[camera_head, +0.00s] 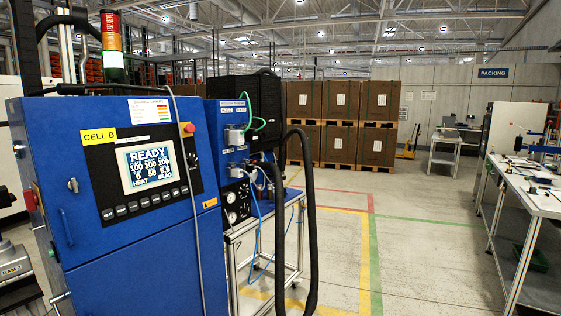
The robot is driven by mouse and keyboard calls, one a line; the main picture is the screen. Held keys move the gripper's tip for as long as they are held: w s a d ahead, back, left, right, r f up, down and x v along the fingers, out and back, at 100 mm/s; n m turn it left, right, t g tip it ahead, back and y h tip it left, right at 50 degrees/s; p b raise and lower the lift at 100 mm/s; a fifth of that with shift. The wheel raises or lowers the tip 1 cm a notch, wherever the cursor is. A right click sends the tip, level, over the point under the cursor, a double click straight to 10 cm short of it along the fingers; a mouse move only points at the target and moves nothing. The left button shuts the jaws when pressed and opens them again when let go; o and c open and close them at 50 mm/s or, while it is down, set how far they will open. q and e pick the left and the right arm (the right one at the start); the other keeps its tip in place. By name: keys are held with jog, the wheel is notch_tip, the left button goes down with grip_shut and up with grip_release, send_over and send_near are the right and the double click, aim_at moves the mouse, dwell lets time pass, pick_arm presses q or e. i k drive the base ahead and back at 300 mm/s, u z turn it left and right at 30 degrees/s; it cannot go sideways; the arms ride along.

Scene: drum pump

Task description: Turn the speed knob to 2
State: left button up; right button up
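A blue control cabinet (140,255) marked CELL B stands at the left. Its black panel holds a lit screen (151,166) reading READY, with a row of small buttons (141,204) below it. A small dark knob-like part (192,160) sits right of the screen, below a red button (189,128). A silver switch (73,185) is at the panel's left. I cannot tell whether either is the speed knob, and no setting of 2 is readable. Neither of my grippers is in view.
A frame with gauges (231,207), tubes and thick black hoses (309,225) stands right of the cabinet. Boxes on pallets (340,125) are at the back. A workbench (530,200) is at the right. The floor between (415,245) is clear.

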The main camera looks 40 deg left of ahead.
aim_at(194, 160)
jog(key=z, duration=0.15)
jog(key=i, duration=2.05)
jog(key=u, duration=0.65)
jog(key=i, duration=0.95)
jog(key=u, duration=1.75)
jog(key=i, duration=0.65)
jog(key=u, duration=0.45)
